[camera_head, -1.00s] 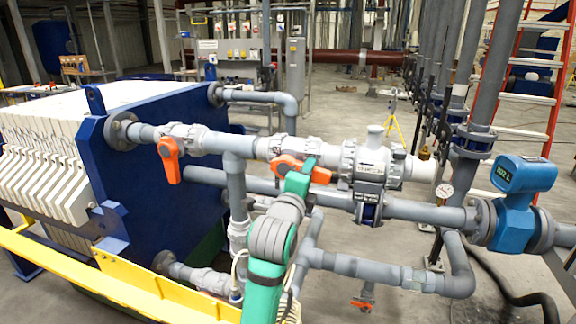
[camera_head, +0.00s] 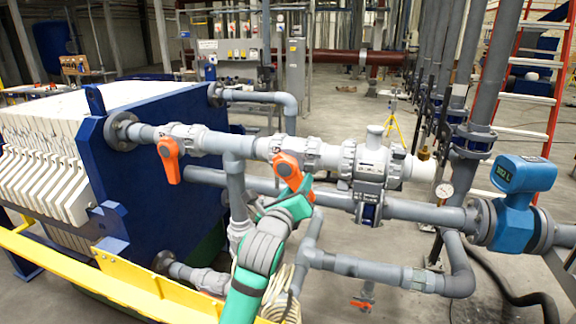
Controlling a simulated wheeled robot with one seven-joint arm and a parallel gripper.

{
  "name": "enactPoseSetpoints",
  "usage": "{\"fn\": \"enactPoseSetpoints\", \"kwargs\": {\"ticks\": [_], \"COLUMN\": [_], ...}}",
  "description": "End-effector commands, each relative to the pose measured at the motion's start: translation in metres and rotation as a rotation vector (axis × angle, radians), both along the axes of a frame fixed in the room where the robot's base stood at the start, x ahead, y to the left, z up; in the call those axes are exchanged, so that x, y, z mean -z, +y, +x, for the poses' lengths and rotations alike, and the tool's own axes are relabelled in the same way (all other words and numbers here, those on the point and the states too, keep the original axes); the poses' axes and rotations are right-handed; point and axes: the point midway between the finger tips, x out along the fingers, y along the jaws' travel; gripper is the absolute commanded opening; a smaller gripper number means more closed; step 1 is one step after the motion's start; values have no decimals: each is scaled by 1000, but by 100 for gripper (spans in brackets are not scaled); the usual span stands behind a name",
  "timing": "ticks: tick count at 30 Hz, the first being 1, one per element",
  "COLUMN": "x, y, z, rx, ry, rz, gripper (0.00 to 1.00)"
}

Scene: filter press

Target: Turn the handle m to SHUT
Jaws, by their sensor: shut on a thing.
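An orange valve handle (camera_head: 286,165) sits on the upper grey pipe, on the valve (camera_head: 296,148) left of the pump-like body. It points down and slightly right, across the pipe. My gripper (camera_head: 302,192) is shut on the lower end of this handle; the fingers partly hide that end. A second orange handle (camera_head: 168,160) on the same pipe, farther left, hangs straight down. No letter m or SHUT mark is readable, so I cannot tell by label which handle is m.
The blue press end plate (camera_head: 150,170) stands to the left, with a yellow rail (camera_head: 130,290) in front. A second grey pipe (camera_head: 420,212) runs below the handle. A blue flow meter (camera_head: 522,190) is at the right. A small orange valve (camera_head: 362,304) sits low.

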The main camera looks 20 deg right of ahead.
Motion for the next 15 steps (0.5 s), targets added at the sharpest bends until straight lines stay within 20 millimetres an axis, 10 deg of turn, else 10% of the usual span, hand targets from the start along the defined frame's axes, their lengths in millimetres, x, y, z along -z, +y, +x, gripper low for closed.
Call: {"fn": "enactPoseSetpoints", "kwargs": {"ticks": [15], "x": [11], "y": [24], "z": [16], "rx": [-15], "ry": [-197], "rz": [306], "gripper": [6]}}
